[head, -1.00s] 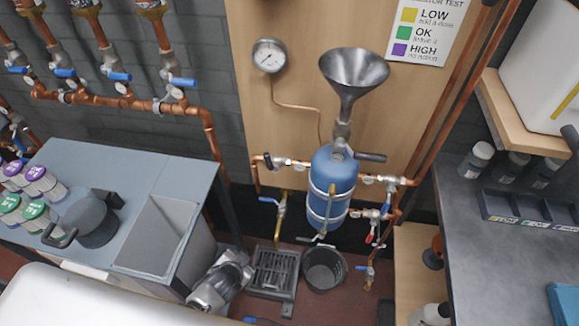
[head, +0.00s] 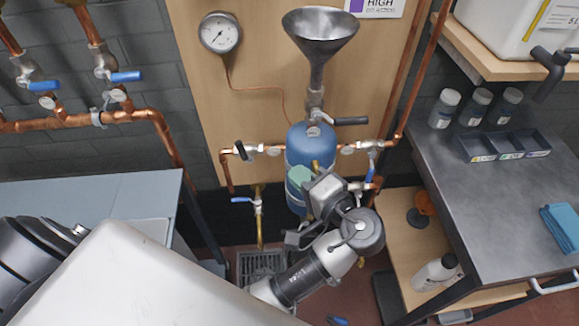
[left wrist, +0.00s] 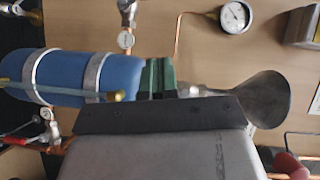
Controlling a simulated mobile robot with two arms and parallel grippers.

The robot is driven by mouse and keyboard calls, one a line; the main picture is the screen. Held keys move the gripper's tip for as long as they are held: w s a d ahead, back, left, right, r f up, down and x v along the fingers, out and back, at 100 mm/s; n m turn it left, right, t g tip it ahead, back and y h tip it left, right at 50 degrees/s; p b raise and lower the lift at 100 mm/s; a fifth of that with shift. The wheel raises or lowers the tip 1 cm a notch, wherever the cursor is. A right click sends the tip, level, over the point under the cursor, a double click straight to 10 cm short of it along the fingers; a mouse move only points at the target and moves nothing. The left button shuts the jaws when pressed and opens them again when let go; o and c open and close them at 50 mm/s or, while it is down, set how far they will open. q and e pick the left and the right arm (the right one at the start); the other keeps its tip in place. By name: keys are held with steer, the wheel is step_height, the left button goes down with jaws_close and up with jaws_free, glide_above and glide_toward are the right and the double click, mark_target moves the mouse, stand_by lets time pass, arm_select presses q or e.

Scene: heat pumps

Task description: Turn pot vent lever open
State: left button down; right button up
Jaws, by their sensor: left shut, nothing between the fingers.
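The blue pot (head: 308,143) stands upright in front of the wooden board, with a metal funnel (head: 320,32) above it. A dark lever (head: 350,121) sticks out to the right from the valve under the funnel. Which lever is the vent lever I cannot tell for sure. My left gripper (head: 299,176) is shut and empty in front of the pot, and hides its lower part. In the left wrist view the shut green fingertips (left wrist: 158,76) appear beside the pot's top end (left wrist: 120,75), with a brass fitting (left wrist: 119,96) close by; contact is unclear. My right gripper is out of view.
Copper pipes with blue-handled valves (head: 366,160) flank the pot. A gauge (head: 220,32) hangs at upper left. A grey bench (head: 480,205) with bottles and a divided tray (head: 503,147) stands right. A floor drain grate (head: 262,264) lies below.

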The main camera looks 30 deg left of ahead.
mark_target(244, 153)
arm_select(q)
steer(key=s+a+p+x, duration=0.1)
steer(key=s+p+x, duration=0.1)
steer(key=x, duration=0.9)
steer(key=shift+a+f+p, duration=0.2)
steer(key=shift+a+p, duration=0.15)
steer(key=shift+a, duration=0.05)
steer(key=shift+s, duration=0.1)
steer(key=shift+a, duration=0.2)
